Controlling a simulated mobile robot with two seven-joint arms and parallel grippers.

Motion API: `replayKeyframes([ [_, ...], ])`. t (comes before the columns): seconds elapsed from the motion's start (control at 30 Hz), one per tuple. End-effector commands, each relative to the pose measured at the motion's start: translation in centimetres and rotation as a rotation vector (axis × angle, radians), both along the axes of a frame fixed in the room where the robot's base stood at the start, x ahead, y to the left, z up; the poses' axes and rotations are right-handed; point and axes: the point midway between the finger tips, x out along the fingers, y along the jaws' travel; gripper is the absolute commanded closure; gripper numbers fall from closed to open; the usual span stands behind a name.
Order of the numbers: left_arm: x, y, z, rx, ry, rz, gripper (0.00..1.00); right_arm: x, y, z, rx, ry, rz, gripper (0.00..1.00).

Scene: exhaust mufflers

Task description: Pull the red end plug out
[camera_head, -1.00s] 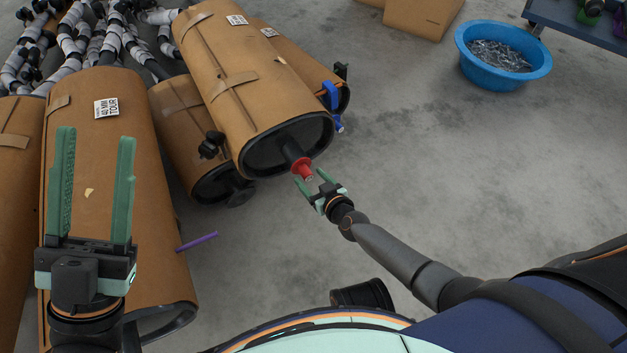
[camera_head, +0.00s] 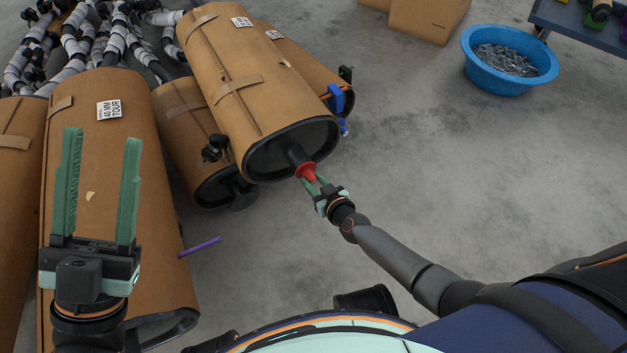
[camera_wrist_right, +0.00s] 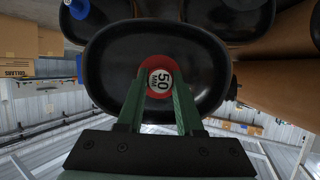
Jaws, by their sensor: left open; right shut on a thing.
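The red end plug (camera_head: 306,171) sits on the black pipe end of the upper cardboard-wrapped muffler (camera_head: 250,95). In the right wrist view the plug (camera_wrist_right: 159,64) shows a white face marked 50 in front of the muffler's black end cap (camera_wrist_right: 205,75). My right gripper (camera_head: 316,183) is shut on the plug, with a green finger on each side of it. My left gripper (camera_head: 102,140) is open and empty, its fingers pointing up the picture above the left muffler (camera_head: 120,170).
More wrapped mufflers (camera_head: 180,110) lie beside and under the upper one. A purple rod (camera_head: 199,247) shows beside the left muffler. A blue basin (camera_head: 508,80) of small metal parts stands on the floor at the upper right. The grey floor (camera_head: 450,180) right of my arm is clear.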

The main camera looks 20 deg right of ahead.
Motion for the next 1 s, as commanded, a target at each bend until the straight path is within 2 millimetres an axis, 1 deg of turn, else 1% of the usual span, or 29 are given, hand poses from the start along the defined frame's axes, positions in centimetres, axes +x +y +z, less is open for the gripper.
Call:
replayKeyframes([
  [0.03,0.0,0.0,0.0,0.000,0.000,0.000,0.50,0.0,0.0,0.0,0.000,0.000,0.000,0.88],
  [0.13,0.0,0.0,0.0,0.000,0.000,0.000,0.50,0.0,0.0,0.0,0.000,0.000,0.000,0.99],
  [0.17,0.0,0.0,0.0,0.000,0.001,0.000,0.50,0.0,0.0,0.0,0.000,0.000,0.000,1.00],
  [0.47,0.0,0.0,0.1,0.000,0.001,0.001,0.50,-0.1,0.0,0.0,0.000,0.000,0.000,1.00],
  [1.0,0.0,0.1,0.8,0.000,0.001,0.002,0.50,-2.3,-0.4,0.1,-0.001,0.000,0.000,1.00],
])
